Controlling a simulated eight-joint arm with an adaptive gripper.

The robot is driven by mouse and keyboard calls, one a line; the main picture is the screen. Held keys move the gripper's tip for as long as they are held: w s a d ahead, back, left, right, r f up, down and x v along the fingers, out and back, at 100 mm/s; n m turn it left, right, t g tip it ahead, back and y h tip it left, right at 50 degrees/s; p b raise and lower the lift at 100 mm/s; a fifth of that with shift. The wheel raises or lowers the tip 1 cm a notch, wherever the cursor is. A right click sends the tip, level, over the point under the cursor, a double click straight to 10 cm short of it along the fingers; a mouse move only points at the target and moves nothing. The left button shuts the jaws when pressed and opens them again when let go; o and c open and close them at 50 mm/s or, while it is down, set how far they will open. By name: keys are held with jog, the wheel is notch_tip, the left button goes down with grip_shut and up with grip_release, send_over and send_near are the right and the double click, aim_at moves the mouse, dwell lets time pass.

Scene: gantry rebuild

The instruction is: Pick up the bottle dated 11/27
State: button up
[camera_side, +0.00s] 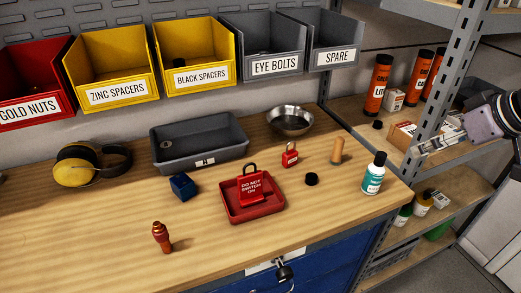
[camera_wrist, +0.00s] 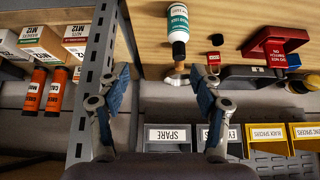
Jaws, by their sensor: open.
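A white bottle with a teal label and black cap (camera_side: 374,174) stands upright at the right end of the wooden bench. In the wrist view it appears at the top centre (camera_wrist: 179,28), upside down. I cannot read a date on it. In the side view my arm shows only at the right edge.
A metal rack post (camera_side: 440,110) stands right of the bench. Orange tubes (camera_side: 378,84) and boxes sit on its shelf. Near the teal bottle are a wooden peg (camera_side: 337,150), a black cap (camera_side: 311,179) and a red padlock (camera_side: 290,154). Bins (camera_side: 262,60) hang behind.

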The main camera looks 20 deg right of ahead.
jog(key=r+m, duration=0.1)
jog(key=m, duration=0.1)
jog(key=m+g, duration=0.7)
jog(key=m, duration=0.9)
send_over(373, 179)
jog(key=w+d, duration=0.1)
jog(key=d, duration=0.1)
jog(key=shift+a+f, duration=0.2)
jog(key=shift+f, duration=0.35)
notch_tip(373, 179, down, 3)
jog(key=shift+f, duration=0.1)
jog(key=shift+w+f, duration=0.1)
jog(key=shift+f, duration=5.9)
jog(key=c, duration=1.3)
